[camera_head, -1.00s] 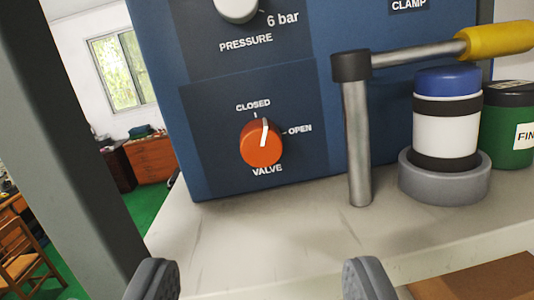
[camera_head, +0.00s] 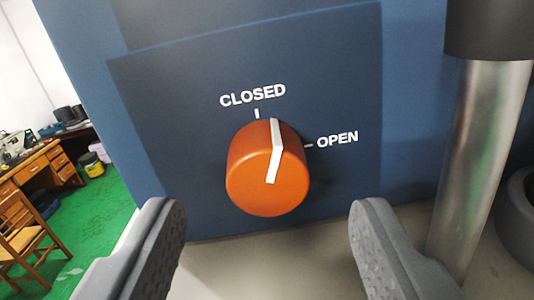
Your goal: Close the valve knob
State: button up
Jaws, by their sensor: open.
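The orange valve knob (camera_head: 262,180) sits on the dark blue panel (camera_head: 190,110), near the middle of the view. Its white pointer line tilts slightly to the right of upright, with its upper end between the CLOSED mark and the OPEN mark, nearer CLOSED. CLOSED is printed above the knob and OPEN to its right. My gripper (camera_head: 268,225) is open and empty. Its two grey fingers stand low in the view, one on each side of the knob and apart from it.
A metal post (camera_head: 487,150) with a dark collar stands close on the right, beside my right finger. A grey ring (camera_head: 520,215) shows at the right edge. The pale bench top (camera_head: 255,265) lies below the panel. A room with a green floor (camera_head: 100,225) is at left.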

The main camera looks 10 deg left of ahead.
aim_at(267, 190)
jog(key=shift+w+p, duration=0.75)
jog(key=shift+w, duration=0.75)
jog(key=c, duration=1)
